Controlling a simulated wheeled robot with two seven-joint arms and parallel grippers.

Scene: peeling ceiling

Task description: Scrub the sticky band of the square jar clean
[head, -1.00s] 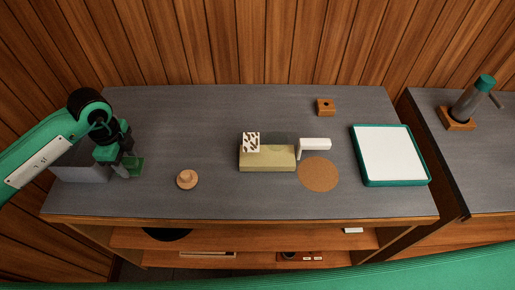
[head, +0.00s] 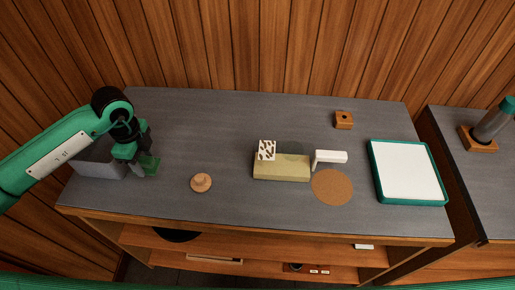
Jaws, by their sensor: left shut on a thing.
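My left gripper (head: 139,162) is at the left end of the grey worktop, shut on a small dark green block (head: 150,167), perhaps a scrubber. A pale yellow-green block (head: 282,168) sits mid-table, well to the right of the gripper. Against it are a white piece with dark brown patches (head: 267,149) and a dark see-through shape (head: 291,147), partly hidden behind the block. I cannot tell for sure which of these is the square jar or its sticky band. A white angled piece (head: 331,157) stands just to the right. My right gripper is out of view.
A grey bin (head: 97,169) stands behind my left gripper. A round wooden knob-topped lid (head: 201,183), a cork disc (head: 332,187), a wooden block (head: 343,120) and a green-rimmed white tray (head: 410,172) are on the worktop (head: 215,135). A bottle (head: 492,124) stands on the right-hand counter.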

